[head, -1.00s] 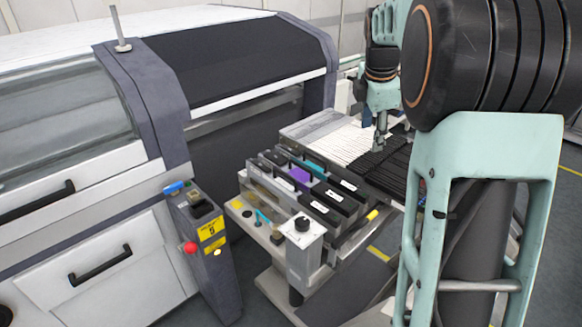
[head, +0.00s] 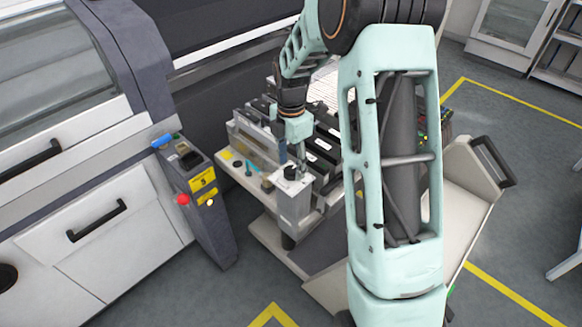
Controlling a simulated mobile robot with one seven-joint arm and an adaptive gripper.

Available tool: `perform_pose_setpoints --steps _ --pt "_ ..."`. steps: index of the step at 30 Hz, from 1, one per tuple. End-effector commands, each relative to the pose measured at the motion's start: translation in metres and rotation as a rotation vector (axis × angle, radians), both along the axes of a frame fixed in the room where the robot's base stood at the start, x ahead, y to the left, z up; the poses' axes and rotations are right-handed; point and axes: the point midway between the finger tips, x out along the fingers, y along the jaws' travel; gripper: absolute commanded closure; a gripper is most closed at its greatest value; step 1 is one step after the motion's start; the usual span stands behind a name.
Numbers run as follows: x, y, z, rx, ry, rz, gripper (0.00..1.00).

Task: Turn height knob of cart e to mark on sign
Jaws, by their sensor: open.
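The cart (head: 262,222) stands beside the large machine, with a grey post (head: 294,205) at its front corner. A dark round knob (head: 289,173) sits on the pale top of this post. My gripper (head: 301,160) points down just above and slightly right of the knob; it is open and empty. Whether a fingertip touches the knob is too small to tell. The cart's letter, the knob's pointer and any mark on a sign cannot be read. My arm hides the right part of the cart.
A pedestal with a red button (head: 183,200) and yellow label (head: 203,181) stands left of the cart. Dark feeders (head: 322,150) fill the cart behind the knob.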

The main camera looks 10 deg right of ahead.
Motion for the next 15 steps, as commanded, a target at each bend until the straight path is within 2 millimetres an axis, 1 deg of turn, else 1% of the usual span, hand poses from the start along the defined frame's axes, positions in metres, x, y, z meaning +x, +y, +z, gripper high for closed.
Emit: perform_pose_setpoints --steps 1,6,15 --pt "0.000 0.000 -0.007 0.000 0.003 0.000 0.51" --pt "0.000 0.000 -0.020 0.000 0.000 -0.001 0.51" --pt "0.000 0.000 -0.022 0.000 -0.001 -0.001 0.51"
